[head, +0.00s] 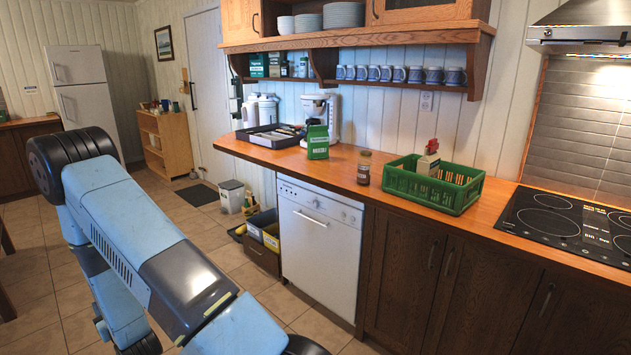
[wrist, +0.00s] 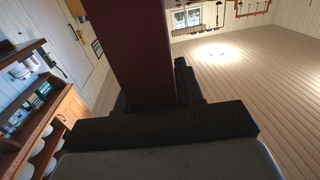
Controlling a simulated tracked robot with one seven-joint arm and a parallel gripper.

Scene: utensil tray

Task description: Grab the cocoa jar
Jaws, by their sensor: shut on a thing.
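A small brown jar (head: 364,167) with a dark lid and a pale label stands upright on the wooden counter, left of the green crate. Its label is too small to read. My gripper (wrist: 148,100) shows in the wrist view, shut on a dark red-brown, flat-sided thing (wrist: 130,50). That thing runs out of the top of the picture, and no label shows on it, so I cannot tell what it is. In the head view my blue arm is at the left, away from the counter, and the gripper is out of sight.
A green crate (head: 406,190) with a red-topped carton (head: 428,160) stands beside the black hob (head: 560,222). A green carton (head: 318,142), a dark tray (head: 252,139) and a white coffee machine (head: 322,112) are farther left. Bins stand on the floor left of the dishwasher (head: 318,248).

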